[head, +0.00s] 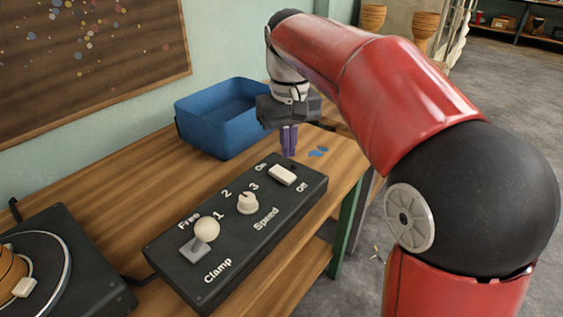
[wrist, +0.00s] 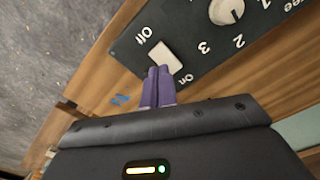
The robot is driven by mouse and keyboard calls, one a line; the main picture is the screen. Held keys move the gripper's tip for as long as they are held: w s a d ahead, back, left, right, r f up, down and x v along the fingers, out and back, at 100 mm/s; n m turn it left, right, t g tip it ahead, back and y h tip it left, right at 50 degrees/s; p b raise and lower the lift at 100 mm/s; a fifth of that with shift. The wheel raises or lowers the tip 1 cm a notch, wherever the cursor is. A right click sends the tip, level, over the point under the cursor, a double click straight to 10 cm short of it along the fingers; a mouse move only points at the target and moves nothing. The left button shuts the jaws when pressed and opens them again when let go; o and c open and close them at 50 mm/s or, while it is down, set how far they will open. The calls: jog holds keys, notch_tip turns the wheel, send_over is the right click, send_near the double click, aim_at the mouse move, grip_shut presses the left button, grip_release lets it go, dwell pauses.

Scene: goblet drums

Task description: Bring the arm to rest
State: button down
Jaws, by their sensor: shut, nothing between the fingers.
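My gripper (head: 289,141) is over the wooden bench, just beyond the far end of the black control box (head: 240,231). Its two purple fingers are shut together with nothing between them. In the wrist view, the fingertips (wrist: 158,72) appear close beside the white On/Off switch (wrist: 164,57); I cannot tell whether they touch it. The switch also shows in the head view (head: 282,175). The box carries a speed knob (head: 247,203) marked 1, 2, 3 and a clamp lever with a pale round ball (head: 206,229). My red arm reaches in from the right.
A blue bin (head: 222,115) stands on the bench near the wall, left of my gripper. Small blue scraps (head: 318,152) lie on the bench to the right. A black turntable device (head: 65,262) sits at lower left. The grey floor (head: 490,95) is open at right.

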jog(key=shift+r+p, duration=0.45)
jog(key=shift+r, duration=0.45)
jog(key=shift+d, duration=0.1)
jog(key=s+d+f+m+t, duration=0.2)
jog(key=s+d+f, duration=0.2)
jog(key=s, duration=0.6)
jog(key=s+d+f+m+t, duration=0.2)
jog(key=s+d+f, duration=0.3)
jog(key=s+d, duration=0.4)
jog(key=shift+s+d+f+t, duration=0.15)
jog(key=shift+s+d+t, duration=0.15)
jog(key=shift+s+t, duration=0.4)
jog(key=shift+w, duration=0.1)
